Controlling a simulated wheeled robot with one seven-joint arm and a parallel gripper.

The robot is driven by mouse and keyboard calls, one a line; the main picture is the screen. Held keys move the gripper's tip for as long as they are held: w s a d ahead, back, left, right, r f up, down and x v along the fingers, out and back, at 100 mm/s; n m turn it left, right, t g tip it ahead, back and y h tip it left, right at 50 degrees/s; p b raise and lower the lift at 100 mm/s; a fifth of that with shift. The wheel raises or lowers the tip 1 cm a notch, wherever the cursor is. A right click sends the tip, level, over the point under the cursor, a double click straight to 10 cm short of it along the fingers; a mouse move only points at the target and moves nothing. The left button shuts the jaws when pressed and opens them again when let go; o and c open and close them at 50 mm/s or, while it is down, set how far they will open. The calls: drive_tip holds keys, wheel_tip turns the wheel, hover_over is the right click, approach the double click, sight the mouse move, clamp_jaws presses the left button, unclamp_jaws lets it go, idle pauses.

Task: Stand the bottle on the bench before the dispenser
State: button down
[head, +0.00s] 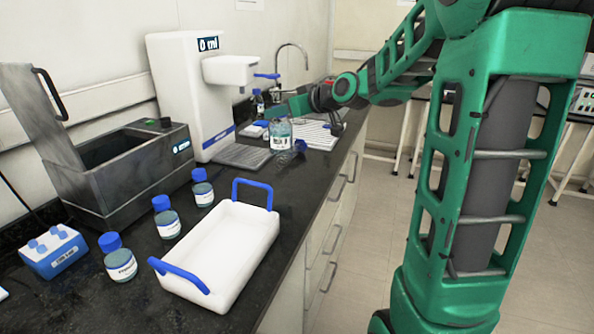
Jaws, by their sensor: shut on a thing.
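A clear bottle (279,136) with a white label and no cap showing is upright at the right of the dispenser's grey drip tray (243,156). My gripper (279,115) reaches in from the right and is shut on the bottle near its top. The fingers are small and partly unclear. I cannot tell whether the bottle's base touches the bench.
A blue cap (300,146) lies beside the bottle. Behind are another blue-capped bottle (258,104), a white ribbed rack (318,137) and a tap (300,56). In front stand a white tray (222,262), several capped bottles (167,223), a grey bath (134,170) and a blue block (54,252).

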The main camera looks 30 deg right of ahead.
drive_tip(key=shift+a, duration=0.3)
drive_tip(key=shift+w, duration=0.1)
drive_tip(key=w+d+f, duration=0.4)
drive_tip(key=d+f, duration=0.6)
drive_tip(key=f, duration=0.1)
drive_tip(key=shift+d, duration=0.4)
drive_tip(key=c, duration=1.2)
unclamp_jaws()
drive_tip(key=shift+s+f, duration=0.1)
